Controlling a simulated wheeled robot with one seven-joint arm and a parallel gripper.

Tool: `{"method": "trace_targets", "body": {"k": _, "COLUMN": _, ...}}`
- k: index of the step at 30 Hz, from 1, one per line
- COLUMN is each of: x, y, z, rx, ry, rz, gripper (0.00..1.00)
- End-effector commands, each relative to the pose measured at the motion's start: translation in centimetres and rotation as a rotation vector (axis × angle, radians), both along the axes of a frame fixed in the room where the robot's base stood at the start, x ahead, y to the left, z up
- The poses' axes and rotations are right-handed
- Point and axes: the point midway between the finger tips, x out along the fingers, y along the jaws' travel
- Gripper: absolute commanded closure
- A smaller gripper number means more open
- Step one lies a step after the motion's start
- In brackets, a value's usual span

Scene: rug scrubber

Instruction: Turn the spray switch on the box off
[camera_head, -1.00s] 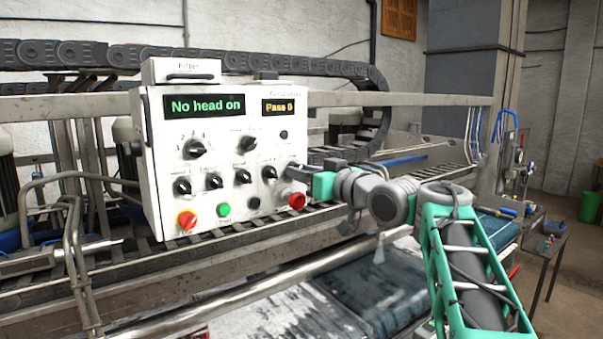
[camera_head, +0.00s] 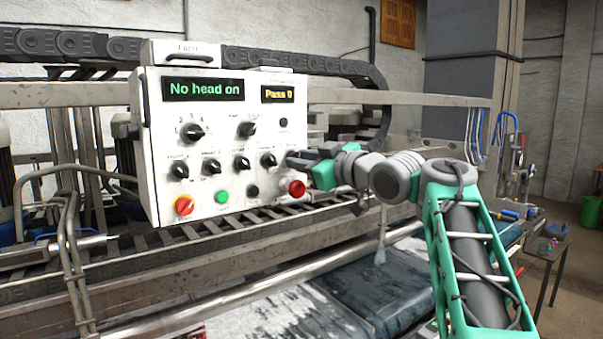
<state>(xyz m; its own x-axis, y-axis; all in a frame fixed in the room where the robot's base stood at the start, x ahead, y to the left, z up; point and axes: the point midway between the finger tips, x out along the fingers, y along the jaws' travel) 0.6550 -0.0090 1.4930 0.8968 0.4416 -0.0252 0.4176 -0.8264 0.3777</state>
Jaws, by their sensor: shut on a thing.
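The white control box (camera_head: 225,128) stands at left of centre, with a row of black rotary switches across its face. The switches left of my gripper show: one at the far left (camera_head: 180,171), then a second (camera_head: 211,167), a third (camera_head: 241,163) and a fourth (camera_head: 268,160). Their small labels are too blurred to tell which is the spray switch. The setting of that switch cannot be seen.
A red button (camera_head: 297,188) sits just below my gripper. A larger selector (camera_head: 192,133) is higher up. Displays read "No head on" (camera_head: 206,88) and "Pass 0" (camera_head: 278,94). A metal rail (camera_head: 400,98) runs behind.

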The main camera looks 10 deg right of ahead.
Motion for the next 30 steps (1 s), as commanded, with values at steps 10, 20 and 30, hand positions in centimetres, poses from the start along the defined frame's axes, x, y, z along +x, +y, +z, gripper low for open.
{"method": "trace_targets", "body": {"k": 10, "x": 0.02, "y": 0.02, "z": -0.32, "rx": -0.303, "ry": -0.127, "rz": 0.001, "gripper": 1.00}}
{"method": "trace_targets", "body": {"k": 20, "x": 0.02, "y": 0.03, "z": -0.12, "rx": -0.587, "ry": -0.248, "rz": 0.001, "gripper": 1.00}}
{"method": "trace_targets", "body": {"k": 30, "x": 0.02, "y": 0.03, "z": 0.05, "rx": -0.814, "ry": -0.342, "rz": 0.002, "gripper": 1.00}}
